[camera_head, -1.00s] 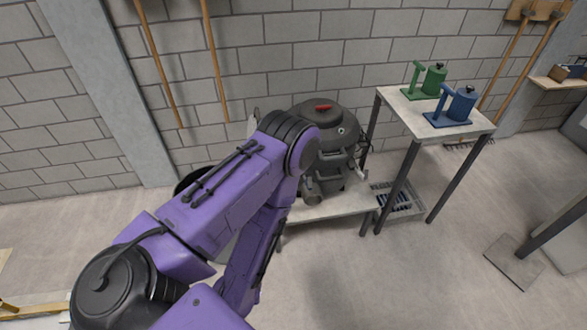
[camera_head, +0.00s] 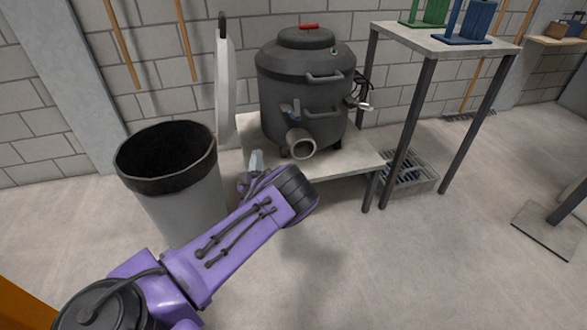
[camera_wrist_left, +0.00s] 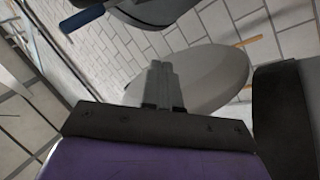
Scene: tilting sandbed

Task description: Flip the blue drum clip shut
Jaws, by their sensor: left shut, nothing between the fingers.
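The dark grey drum (camera_head: 305,85) with a red lid grip stands on a low bench. On its front, just above the round outlet, a small blue piece (camera_head: 290,108) sticks out; it is likely the clip, but too small to tell its position. In the left wrist view a blue bar (camera_wrist_left: 82,19) shows at upper left, beside a dark rounded body. My left gripper (camera_head: 256,160) is low, by the bench's front left corner, below and left of the outlet and apart from the blue piece. Its fingers (camera_wrist_left: 163,72) are shut and empty. My right gripper is out of view.
A grey bin (camera_head: 178,205) with a black rim stands left of my gripper. A pale upright disc (camera_head: 226,90) is behind it. The bench (camera_head: 350,160) carries the drum. A tall table (camera_head: 445,42) with green and blue items is at right. Floor in front is clear.

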